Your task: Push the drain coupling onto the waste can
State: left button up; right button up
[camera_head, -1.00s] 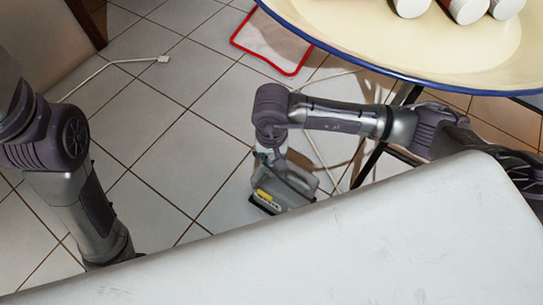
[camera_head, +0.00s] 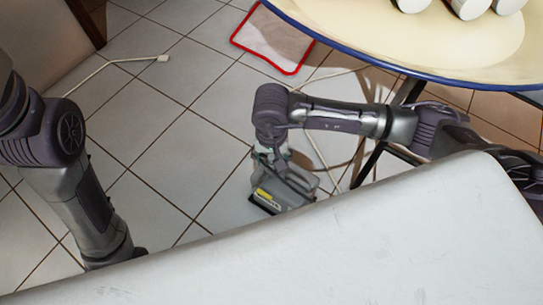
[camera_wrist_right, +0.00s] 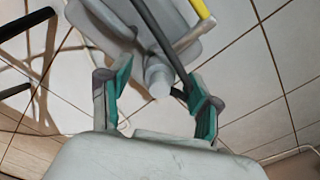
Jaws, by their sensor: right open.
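A grey case (camera_head: 285,190) with a yellow label stands low by the floor under my right wrist. The right wrist view shows a grey body (camera_wrist_right: 110,25) with a short white spout (camera_wrist_right: 158,78), a dark hose (camera_wrist_right: 152,30) and a yellow strip. I cannot tell which part is the waste can and which the drain coupling. My right gripper (camera_wrist_right: 157,90) is open, its teal-padded fingers on either side of the spout in the picture, with visible gaps. In the head view the gripper (camera_head: 272,157) is small and partly hidden. My left gripper is out of sight beyond the pale foreground surface.
A round cream table (camera_head: 440,60) with a blue rim stands at upper right, bearing white cylinders. Its dark legs (camera_head: 375,160) are close to my right arm. A red-edged mat (camera_head: 270,40) and a white cable (camera_head: 110,63) lie on the tiled floor. The tiles at centre left are clear.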

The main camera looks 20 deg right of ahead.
aim_at(272, 158)
notch_tip(272, 158, up, 12)
dwell(0.5)
dwell(0.3)
